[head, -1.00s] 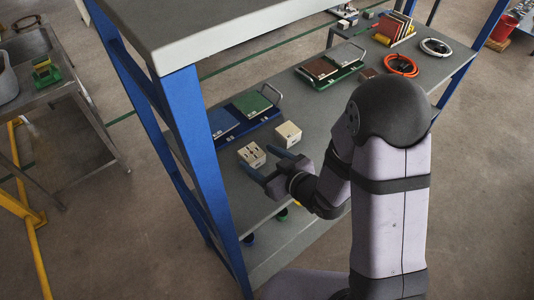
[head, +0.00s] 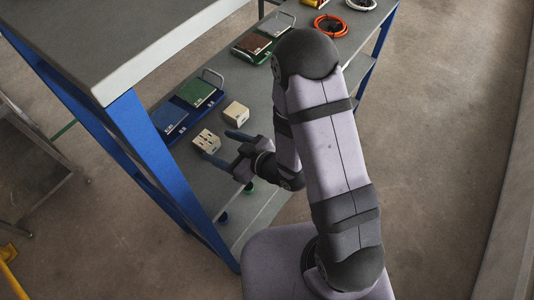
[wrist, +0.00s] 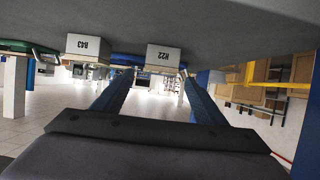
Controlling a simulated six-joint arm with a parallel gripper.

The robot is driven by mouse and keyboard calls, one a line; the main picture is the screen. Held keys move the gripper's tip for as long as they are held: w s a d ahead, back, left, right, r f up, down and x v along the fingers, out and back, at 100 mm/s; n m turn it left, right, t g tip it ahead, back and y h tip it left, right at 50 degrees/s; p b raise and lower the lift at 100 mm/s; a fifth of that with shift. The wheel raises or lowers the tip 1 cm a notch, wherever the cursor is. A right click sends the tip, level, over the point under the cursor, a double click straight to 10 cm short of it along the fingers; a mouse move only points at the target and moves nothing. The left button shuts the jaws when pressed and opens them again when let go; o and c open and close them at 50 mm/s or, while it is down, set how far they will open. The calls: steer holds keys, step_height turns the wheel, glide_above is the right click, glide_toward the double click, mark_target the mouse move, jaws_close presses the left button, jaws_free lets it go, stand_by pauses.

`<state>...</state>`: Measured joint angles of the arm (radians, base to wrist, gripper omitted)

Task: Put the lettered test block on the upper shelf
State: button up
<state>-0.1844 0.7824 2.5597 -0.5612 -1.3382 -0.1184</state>
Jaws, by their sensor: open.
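Two small cream blocks stand on the lower grey shelf (head: 272,92). One (head: 207,141) has dark holes on top; the other (head: 236,113) has a plainer top. The wrist view is upside down and shows marked faces, seemingly H22 on one block (wrist: 163,57) and B43 on the other (wrist: 88,47). My gripper (head: 225,148) is open and empty just in front of the blocks, apart from them. In the wrist view, the H22 block lies between the lines of the fingers (wrist: 157,86), beyond their tips. The upper shelf (head: 130,35) is a grey slab at upper left.
A brown-and-green tray (head: 254,45) and an orange cable coil (head: 330,26) sit farther along. A blue post (head: 150,150) rises left of the blocks.

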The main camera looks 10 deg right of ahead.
steer(key=d+h, duration=0.1)
steer(key=d, duration=0.1)
steer(key=w+d+m+h, duration=0.1)
steer(key=d+h, duration=0.1)
steer(key=d, duration=0.1)
steer(key=w+d+f+g+h, duration=0.1)
steer(key=d, duration=0.1)
steer(key=shift+w+d+f+m, duration=0.1)
steer(key=shift+w+d+m, duration=0.05)
steer(key=shift+m, duration=0.15)
steer(key=s+d+m+g+h, duration=0.2)
steer(key=d+m+h, duration=0.15)
steer(key=d, duration=0.45)
steer(key=s+d+r+m+g+h, duration=0.1)
steer(key=s+d+r+m+g, duration=0.1)
steer(key=s, duration=0.5)
steer(key=s+d+r+m+g+h, duration=0.1)
steer(key=s+r+g, duration=0.3)
steer(key=s, duration=0.4)
steer(key=shift+d+r+m, duration=0.45)
steer(key=shift+d+r, duration=0.1)
steer(key=shift+d, duration=0.3)
steer(key=shift+s+f, duration=0.1)
step_height(320, 180, down, 9)
steer(key=b, duration=0.9)
